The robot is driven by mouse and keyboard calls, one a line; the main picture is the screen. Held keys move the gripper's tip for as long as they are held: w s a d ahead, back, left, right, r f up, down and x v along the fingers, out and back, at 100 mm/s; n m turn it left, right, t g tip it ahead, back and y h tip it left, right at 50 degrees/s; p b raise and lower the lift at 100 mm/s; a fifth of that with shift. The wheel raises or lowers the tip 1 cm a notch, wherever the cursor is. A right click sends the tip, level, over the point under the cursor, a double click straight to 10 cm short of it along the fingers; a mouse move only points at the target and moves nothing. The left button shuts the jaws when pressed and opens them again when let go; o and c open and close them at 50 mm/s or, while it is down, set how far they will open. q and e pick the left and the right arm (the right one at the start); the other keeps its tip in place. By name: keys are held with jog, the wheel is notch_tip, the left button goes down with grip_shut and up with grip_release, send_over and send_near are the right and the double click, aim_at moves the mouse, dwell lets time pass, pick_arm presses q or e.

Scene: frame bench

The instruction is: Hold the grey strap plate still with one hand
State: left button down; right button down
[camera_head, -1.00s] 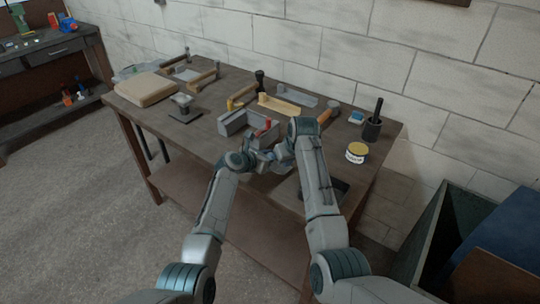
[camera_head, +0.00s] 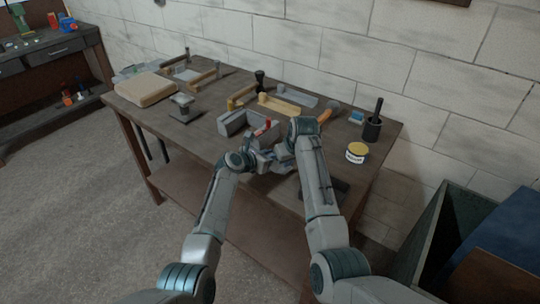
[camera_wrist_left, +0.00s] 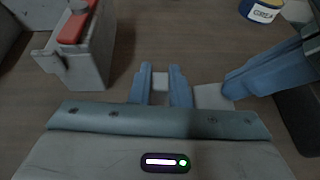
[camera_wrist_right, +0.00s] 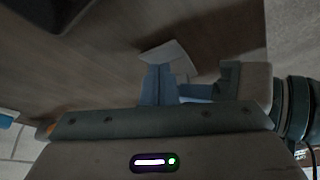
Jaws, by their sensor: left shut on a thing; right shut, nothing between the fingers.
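The grey strap plate (camera_wrist_left: 212,97) is a small pale flat piece low over the bench. My left gripper (camera_wrist_left: 160,84) is shut on it; part of the plate shows between the fingers and part to their right. The plate also shows in the right wrist view (camera_wrist_right: 168,52), just beyond the fingertips of my right gripper (camera_wrist_right: 158,68). My right gripper is shut and empty, close beside the plate; I cannot tell whether it touches. In the head view both grippers are close together at the bench's front, and the arms largely hide the plate.
A grey vise-like block (camera_head: 233,123) with a red part (camera_head: 263,127) stands just left of the grippers. A yellow-lidded tin (camera_head: 356,153) and a dark cup with a handle (camera_head: 373,126) stand to the right. Several tools and a tan pad (camera_head: 146,88) lie farther back and left.

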aim_at(287, 171)
jog(key=shift+f, duration=0.65)
dwell(0.3)
pick_arm(q)
jog(key=shift+r, duration=0.1)
pick_arm(e)
jog(key=shift+s+f, duration=0.15)
jog(key=shift+f, duration=0.3)
pick_arm(q)
jog(key=shift+s, duration=0.1)
pick_arm(e)
jog(key=shift+d+f, duration=0.1)
jog(key=shift+f, duration=0.25)
pick_arm(q)
jog(key=shift+d, duration=0.1)
pick_arm(e)
jog(key=shift+s+f, duration=0.15)
jog(key=shift+f, duration=0.2)
jog(key=shift+r, duration=0.1)
jog(key=shift+w+a+r, duration=0.1)
jog(key=shift+w+r, duration=0.05)
jog(key=shift+r, duration=0.4)
jog(key=shift+w+a+r, duration=0.1)
jog(key=shift+r, duration=0.4)
jog(key=shift+d+r, duration=0.1)
jog(key=shift+r, duration=2.95)
